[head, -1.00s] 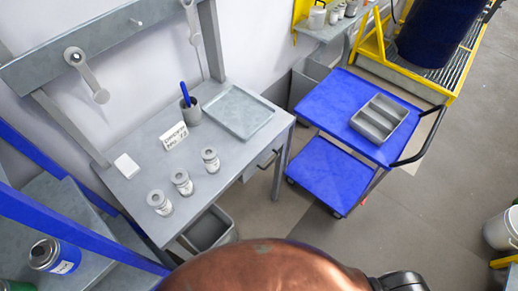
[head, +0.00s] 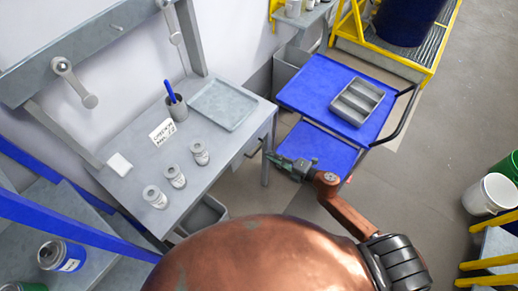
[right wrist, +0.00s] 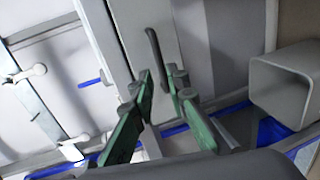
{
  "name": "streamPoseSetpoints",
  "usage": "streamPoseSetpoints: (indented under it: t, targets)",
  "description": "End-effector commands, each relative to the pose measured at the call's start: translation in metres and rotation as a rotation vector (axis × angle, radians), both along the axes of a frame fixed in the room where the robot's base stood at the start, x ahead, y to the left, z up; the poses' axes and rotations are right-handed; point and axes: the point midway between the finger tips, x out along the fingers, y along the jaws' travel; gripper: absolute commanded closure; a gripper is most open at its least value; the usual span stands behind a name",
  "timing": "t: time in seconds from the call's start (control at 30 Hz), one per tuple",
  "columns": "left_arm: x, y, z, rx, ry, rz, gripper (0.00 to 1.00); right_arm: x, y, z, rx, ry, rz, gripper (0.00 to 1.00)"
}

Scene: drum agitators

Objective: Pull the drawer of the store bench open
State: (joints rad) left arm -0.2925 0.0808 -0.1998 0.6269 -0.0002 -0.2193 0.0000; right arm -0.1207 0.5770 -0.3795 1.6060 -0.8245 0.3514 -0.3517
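The store bench (head: 130,195) is a grey table along the wall at the left. Its drawer (head: 244,151) is under the right end of the top, and the front looks closed. In the right wrist view the drawer front (right wrist: 190,35) is a pale panel with a dark bar handle (right wrist: 154,50). My right gripper (head: 273,158) is just right of the bench's right end in the head view. My left gripper is out of view.
On the bench are a tray (head: 223,106), a pen cup (head: 177,108), a label card (head: 162,132) and several small jars. A blue trolley (head: 300,95) stands right of the bench. A grey bin (head: 205,217) is below the bench.

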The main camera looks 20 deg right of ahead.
Motion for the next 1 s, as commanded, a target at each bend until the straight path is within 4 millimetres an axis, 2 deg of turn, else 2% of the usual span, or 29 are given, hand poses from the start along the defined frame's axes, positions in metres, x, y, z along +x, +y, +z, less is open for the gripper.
streamPoseSetpoints:
  t: [0.3, 0.5, 0.87, 1.0]
  targets:
    - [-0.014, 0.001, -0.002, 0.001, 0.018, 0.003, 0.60, 0.037, 0.029, -0.009, 0.002, -0.002, 0.000, 0.85]
    - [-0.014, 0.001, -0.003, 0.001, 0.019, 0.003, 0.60, 0.053, 0.041, -0.015, 0.002, 0.000, -0.001, 0.85]
    - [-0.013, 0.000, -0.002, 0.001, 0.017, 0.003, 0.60, 0.057, 0.044, -0.016, 0.002, 0.002, -0.003, 0.85]
    - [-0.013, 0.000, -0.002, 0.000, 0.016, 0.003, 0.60, 0.057, 0.044, -0.016, 0.002, 0.002, -0.003, 0.95]
